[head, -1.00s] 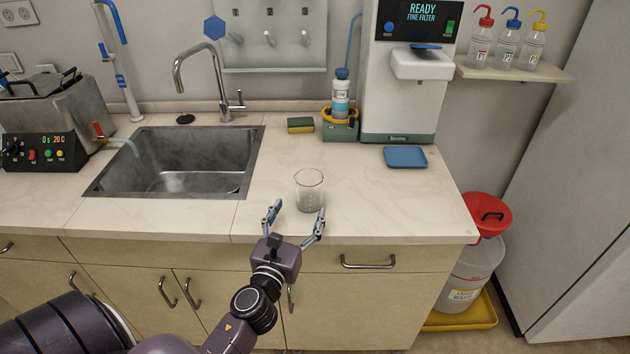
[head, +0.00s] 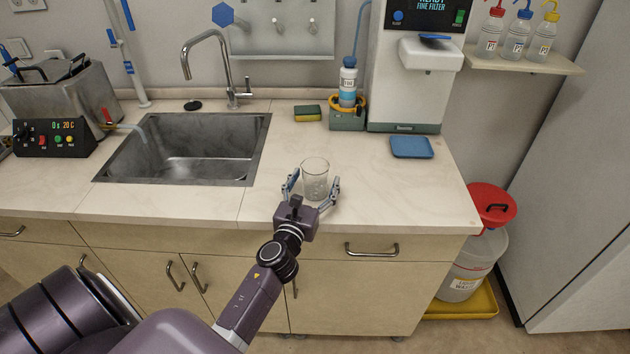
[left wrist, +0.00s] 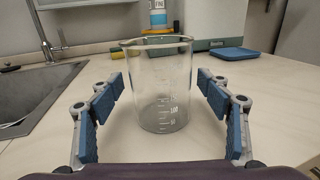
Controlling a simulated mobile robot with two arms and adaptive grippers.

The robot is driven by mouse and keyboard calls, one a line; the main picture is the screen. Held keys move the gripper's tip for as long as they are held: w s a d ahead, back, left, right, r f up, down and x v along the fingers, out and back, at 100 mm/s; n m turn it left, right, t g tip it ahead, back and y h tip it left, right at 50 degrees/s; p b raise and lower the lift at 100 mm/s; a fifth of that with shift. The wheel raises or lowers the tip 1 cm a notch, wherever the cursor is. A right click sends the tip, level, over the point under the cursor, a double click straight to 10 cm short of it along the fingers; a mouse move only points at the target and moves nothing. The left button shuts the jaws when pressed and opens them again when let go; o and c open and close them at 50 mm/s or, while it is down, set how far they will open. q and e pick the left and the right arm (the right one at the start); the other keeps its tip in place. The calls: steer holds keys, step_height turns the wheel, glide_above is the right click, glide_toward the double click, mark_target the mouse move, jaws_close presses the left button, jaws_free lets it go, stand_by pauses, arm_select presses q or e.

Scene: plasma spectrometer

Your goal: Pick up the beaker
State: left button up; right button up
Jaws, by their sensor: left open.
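The beaker (head: 315,178) is clear glass and stands upright and empty on the counter, right of the sink. My left gripper (head: 312,187) is open, with one finger on each side of the beaker's lower part. In the left wrist view the beaker (left wrist: 160,88) stands centred between the two blue-padded fingers of the gripper (left wrist: 166,105), with a gap visible on both sides. My right gripper is not in view.
A steel sink (head: 112,170) lies to the left. A sponge (head: 307,113), a wash bottle (head: 348,85) in a holder and a white filter machine (head: 405,85) stand behind. A blue tray (head: 411,147) lies at the right. The counter around the beaker is clear.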

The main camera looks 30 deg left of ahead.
arm_select(q)
steer(key=c, duration=1.3)
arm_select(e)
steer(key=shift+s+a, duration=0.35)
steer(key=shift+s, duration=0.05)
arm_select(q)
steer(key=shift+r+p, duration=0.35)
steer(key=shift+r, duration=0.2)
step_height(320, 180, up, 19)
steer(key=p, duration=0.6)
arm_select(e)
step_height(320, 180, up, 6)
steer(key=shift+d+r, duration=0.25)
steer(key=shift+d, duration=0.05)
